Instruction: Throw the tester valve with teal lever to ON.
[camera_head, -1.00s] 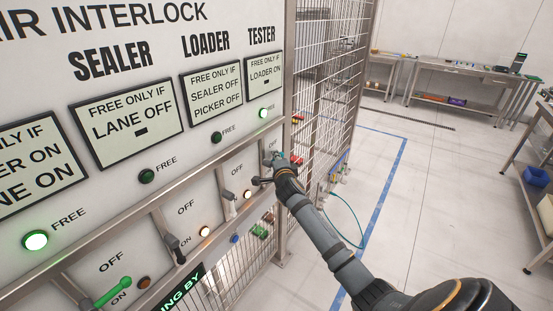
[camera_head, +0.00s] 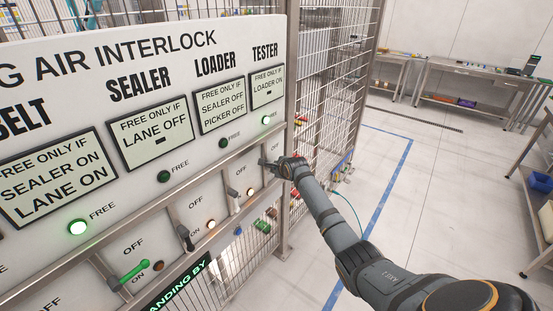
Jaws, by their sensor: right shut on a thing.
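The interlock panel (camera_head: 62,110) fills the left side of the head view. The TESTER column is at its right end, under a sign (camera_head: 267,87) reading FREE ONLY IF LOADER ON. Its green lamp (camera_head: 266,120) is lit. My right gripper (camera_head: 268,163) is at the tester valve below that lamp, shut on the lever. The gripper covers the lever, so its teal colour and exact angle cannot be made out now. My left gripper is not in view.
Other levers stand left of my gripper: a pale one (camera_head: 233,193), a dark one (camera_head: 186,237) and a green one (camera_head: 130,272). A metal rail (camera_head: 135,214) runs along the panel. A mesh fence (camera_head: 335,90) stands just right of it. The floor further right is clear.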

